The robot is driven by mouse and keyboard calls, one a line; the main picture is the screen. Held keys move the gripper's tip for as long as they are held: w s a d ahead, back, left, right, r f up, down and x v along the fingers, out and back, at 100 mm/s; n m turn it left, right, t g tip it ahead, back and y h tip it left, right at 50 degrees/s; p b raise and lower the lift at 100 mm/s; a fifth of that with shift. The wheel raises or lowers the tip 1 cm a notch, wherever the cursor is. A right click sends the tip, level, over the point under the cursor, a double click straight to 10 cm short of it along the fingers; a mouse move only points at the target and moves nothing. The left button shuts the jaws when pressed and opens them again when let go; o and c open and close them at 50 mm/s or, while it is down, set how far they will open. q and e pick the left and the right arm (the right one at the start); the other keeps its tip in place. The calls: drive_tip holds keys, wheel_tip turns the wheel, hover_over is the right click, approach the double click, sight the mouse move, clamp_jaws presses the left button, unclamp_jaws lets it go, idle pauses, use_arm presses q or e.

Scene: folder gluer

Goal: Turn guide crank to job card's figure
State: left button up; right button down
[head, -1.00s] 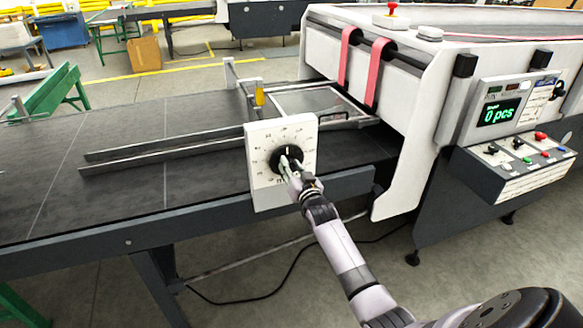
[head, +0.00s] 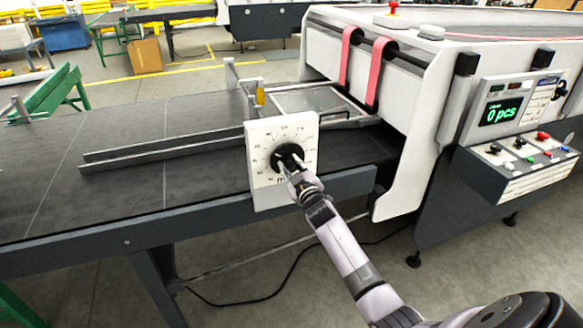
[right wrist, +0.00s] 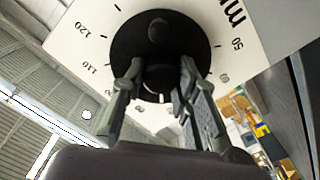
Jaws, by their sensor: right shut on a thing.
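The guide crank is a black round knob (head: 289,154) on a white plate with a numbered scale (head: 265,133), at the table's front edge. My right gripper (head: 291,176) is shut on the crank from the front. In the right wrist view, both fingers (right wrist: 160,85) grip a part of the black crank (right wrist: 125,45); 50, 110 and 120 show on the scale, with a white mark at the crank's lower rim. The figure at that mark cannot be read. Two guide rails (head: 160,150) lie behind the plate. A small paper on the control panel (head: 543,88) is unreadable. My left gripper is out of view.
The white machine (head: 430,100) with pink belts (head: 346,55) stands to the right of the plate. Its display (head: 500,112) reads 0 pcs. Buttons sit on the grey box (head: 520,165). The dark table (head: 110,205) is clear at left.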

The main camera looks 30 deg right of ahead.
drive_tip(key=shift+f+n, duration=0.15)
drive_tip(key=shift+n, duration=0.55)
drive_tip(key=c, duration=1.2)
unclamp_jaws()
drive_tip(key=shift+c, duration=0.2)
drive_tip(key=shift+s, duration=0.1)
drive_tip(key=v, duration=1.1)
drive_tip(key=shift+s+a, duration=0.2)
drive_tip(key=shift+s, duration=0.2)
